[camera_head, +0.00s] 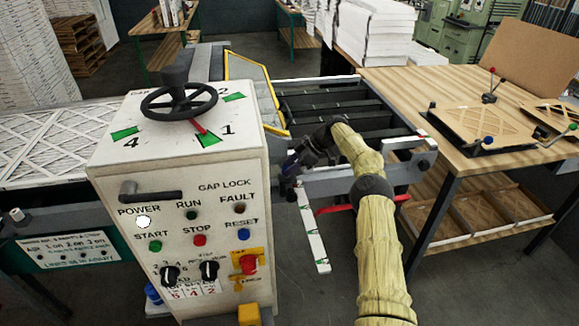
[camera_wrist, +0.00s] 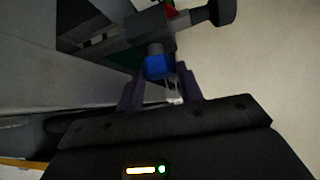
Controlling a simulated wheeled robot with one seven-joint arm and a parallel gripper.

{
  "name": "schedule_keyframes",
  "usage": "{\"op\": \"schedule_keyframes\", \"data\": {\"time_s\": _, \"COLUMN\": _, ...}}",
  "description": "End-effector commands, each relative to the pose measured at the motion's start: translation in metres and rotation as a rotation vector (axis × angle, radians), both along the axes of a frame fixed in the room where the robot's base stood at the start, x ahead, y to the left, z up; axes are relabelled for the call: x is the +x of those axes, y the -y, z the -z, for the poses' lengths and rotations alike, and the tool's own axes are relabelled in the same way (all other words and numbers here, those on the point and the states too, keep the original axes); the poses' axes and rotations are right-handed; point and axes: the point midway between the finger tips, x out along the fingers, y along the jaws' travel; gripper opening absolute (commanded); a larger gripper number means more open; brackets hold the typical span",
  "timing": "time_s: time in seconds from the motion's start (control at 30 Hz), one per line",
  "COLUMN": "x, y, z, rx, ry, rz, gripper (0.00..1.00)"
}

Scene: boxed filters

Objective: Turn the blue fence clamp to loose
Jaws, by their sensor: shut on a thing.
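The blue fence clamp (camera_wrist: 158,67) shows in the wrist view as a blue knob on a grey stem, below a dark block. My gripper (camera_wrist: 160,80) has one dark finger on each side of it and is shut on it. A small pale metal piece shows beside the right finger. In the head view my gripper (camera_head: 298,163) is at the rail's left end, right of the control cabinet. The clamp is mostly hidden there, and its setting cannot be read.
The control cabinet (camera_head: 180,165) with a handwheel (camera_head: 178,101) stands close on the left. A white marked strip (camera_head: 313,235) hangs below my gripper, with a red lever (camera_head: 334,210) beside it. A wooden table (camera_head: 455,100) with jigs stands right. Floor shows between.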

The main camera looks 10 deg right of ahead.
Motion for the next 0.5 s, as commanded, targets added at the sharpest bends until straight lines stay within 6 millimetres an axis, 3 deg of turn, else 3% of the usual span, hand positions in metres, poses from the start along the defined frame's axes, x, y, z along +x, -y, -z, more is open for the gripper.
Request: {"op": "schedule_keyframes", "data": {"time_s": 0.5, "x": -0.0001, "y": 0.0016, "z": 0.0029, "rx": -0.005, "ry": -0.004, "rz": -0.035, "gripper": 0.14}}
